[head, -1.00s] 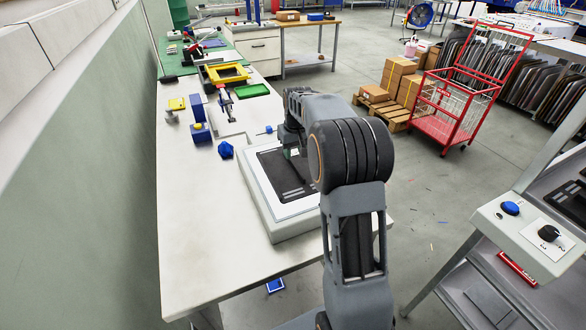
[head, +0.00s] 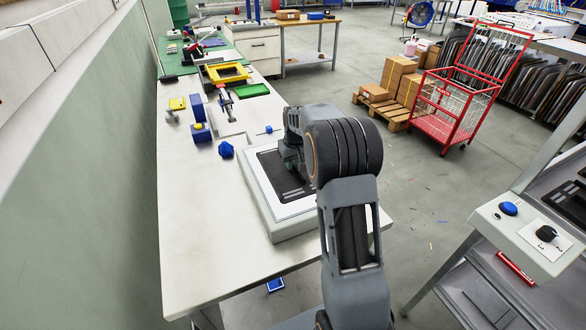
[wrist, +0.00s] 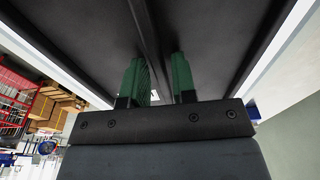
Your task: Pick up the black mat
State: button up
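The black mat (head: 272,174) lies inside a white border on a raised pale block (head: 290,226) near the front of the bench. Pale slots mark its near part, and my arm hides its right side. In the wrist view a dark surface with a raised rib, seemingly the mat (wrist: 85,35), fills the top. My gripper (wrist: 158,78) shows two green fingers spread apart, with the rib running towards the gap between them. I cannot tell whether the fingertips touch it. In the head view the gripper is over the mat, mostly hidden by my arm.
The bench's front left is clear. A control panel (head: 530,232) stands at right, and a red cart (head: 455,130) stands behind on the floor.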

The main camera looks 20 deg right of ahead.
grip_shut()
jog(key=shift+r, duration=0.15)
